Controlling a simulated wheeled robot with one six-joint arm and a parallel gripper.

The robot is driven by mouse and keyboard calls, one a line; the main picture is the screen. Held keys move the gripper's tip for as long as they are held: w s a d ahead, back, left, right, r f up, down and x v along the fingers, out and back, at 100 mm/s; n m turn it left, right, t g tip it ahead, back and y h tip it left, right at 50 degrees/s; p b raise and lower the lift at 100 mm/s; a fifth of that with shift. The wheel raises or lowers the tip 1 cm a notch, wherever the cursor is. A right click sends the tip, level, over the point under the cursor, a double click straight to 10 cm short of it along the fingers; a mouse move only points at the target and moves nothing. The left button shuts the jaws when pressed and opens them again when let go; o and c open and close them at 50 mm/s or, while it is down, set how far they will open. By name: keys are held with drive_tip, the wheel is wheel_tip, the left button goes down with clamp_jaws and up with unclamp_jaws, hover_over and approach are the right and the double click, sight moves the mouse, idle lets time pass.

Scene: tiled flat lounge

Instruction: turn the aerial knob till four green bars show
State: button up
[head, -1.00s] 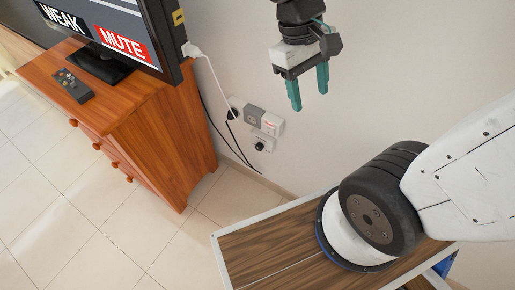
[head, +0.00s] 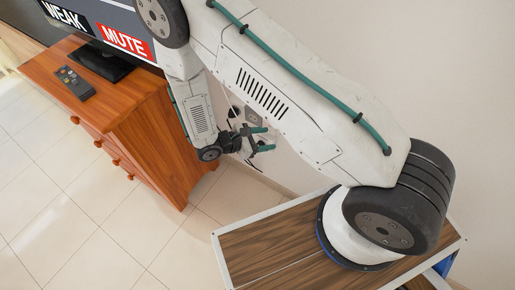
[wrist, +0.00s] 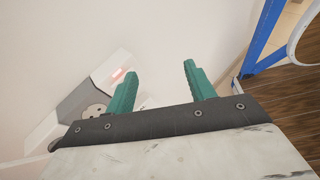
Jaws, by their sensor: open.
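The television (head: 129,22) at the top left shows the words WEAK and MUTE; its upper screen is cut off and no green bars show. My gripper (head: 264,139) is open and empty, beside the wall fittings low on the wall. The wrist view shows its two teal fingers (wrist: 160,68) spread apart. A white and grey wall unit (wrist: 72,100) with a small red mark and a round socket lies left of the fingers, partly behind the left one. I cannot make out the aerial knob in either view now.
A wooden cabinet (head: 150,125) bears the television and a remote (head: 75,83), close left of my arm. A black plug (head: 234,111) and cables are at the wall behind the gripper. Tiled floor (head: 80,220) is clear in front. A blue frame (wrist: 262,40) shows at right.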

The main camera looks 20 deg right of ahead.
drive_tip(key=w+a+f+n+t+y, duration=0.2)
drive_tip(key=w+f+n+t, duration=0.15)
drive_tip(key=f, duration=0.55)
drive_tip(key=w+a+f+n+t+y, duration=0.15)
drive_tip(key=f+n+t, duration=0.25)
drive_tip(key=f, duration=0.5)
drive_tip(key=x, duration=0.7)
drive_tip(key=shift+w+r, duration=0.25)
drive_tip(key=shift+w, duration=0.1)
drive_tip(key=shift+h, duration=0.25)
drive_tip(key=c, duration=1)
